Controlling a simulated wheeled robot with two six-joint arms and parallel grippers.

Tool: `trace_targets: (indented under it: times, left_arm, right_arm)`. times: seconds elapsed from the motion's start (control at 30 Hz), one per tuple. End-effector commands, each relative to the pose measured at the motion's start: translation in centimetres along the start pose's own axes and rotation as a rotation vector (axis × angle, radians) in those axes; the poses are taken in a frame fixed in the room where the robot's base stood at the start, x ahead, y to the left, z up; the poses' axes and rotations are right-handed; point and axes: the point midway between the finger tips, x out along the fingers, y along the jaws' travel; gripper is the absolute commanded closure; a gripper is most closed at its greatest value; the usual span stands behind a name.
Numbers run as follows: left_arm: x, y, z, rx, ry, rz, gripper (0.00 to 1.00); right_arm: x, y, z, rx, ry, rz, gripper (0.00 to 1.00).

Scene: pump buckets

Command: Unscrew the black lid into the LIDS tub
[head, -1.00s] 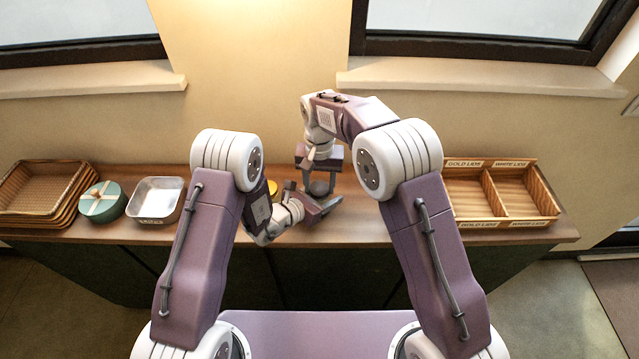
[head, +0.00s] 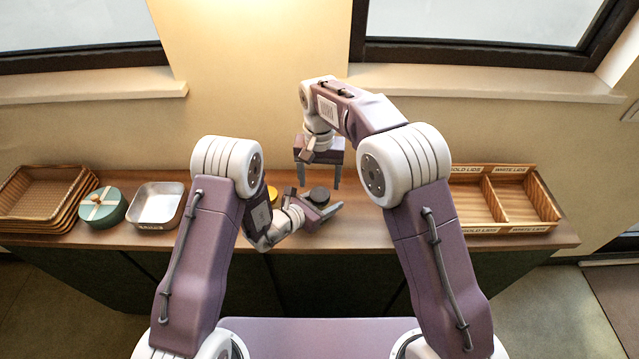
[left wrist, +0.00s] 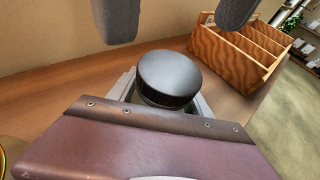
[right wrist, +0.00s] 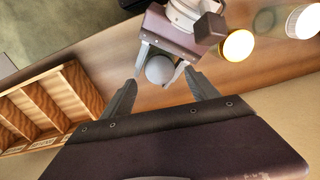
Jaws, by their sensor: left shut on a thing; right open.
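The black lid (head: 319,194) sits between the fingers of my left gripper (head: 325,211), over the middle of the counter. In the left wrist view the lid (left wrist: 168,78) is a round dark disc; the jar body under it is mostly hidden. My left gripper is shut on this jar. My right gripper (head: 319,183) is open and points down just above the lid, apart from it. In the right wrist view the lid (right wrist: 160,70) looks grey below my open right fingers (right wrist: 160,82). A metal tub (head: 160,207) stands left, its small label unreadable.
A wooden crate (head: 506,230) with compartments labelled GOLD LIDS and WHITE LIDS stands at the right. A teal round box (head: 103,212) and stacked baskets (head: 22,218) stand far left. A gold-lidded jar (right wrist: 238,45) and a white-lidded one (right wrist: 303,20) stand near my left gripper.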

Motion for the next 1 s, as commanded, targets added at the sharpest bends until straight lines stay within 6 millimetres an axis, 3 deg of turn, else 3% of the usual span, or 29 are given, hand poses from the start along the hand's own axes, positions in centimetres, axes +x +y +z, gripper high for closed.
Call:
trace_targets:
  times: [0.2, 0.37, 0.47, 0.8, 1.0]
  left_arm:
    - [0.0, 0.0, 0.1, 0.000, -0.001, 0.001, 1.00]
    - [0.0, 0.0, 0.1, 0.000, -0.001, 0.001, 1.00]
    - [0.0, 0.0, 0.1, 0.000, -0.001, 0.001, 1.00]
    - [0.0, 0.1, 0.1, 0.000, -0.002, 0.001, 1.00]
    - [0.0, 0.1, 0.1, 0.000, -0.002, 0.001, 1.00]
  right_arm:
    - [-2.9, 0.0, -0.1, 0.234, 0.002, -0.001, 0.33]
    - [-3.4, 0.1, 0.0, 0.298, -0.001, 0.001, 0.33]
    - [-2.6, 0.1, 0.1, 0.296, -0.003, 0.002, 0.33]
    - [3.4, 0.1, 0.1, 0.294, -0.004, 0.001, 0.33]
    - [4.5, 0.1, 0.1, 0.294, -0.001, -0.002, 0.33]
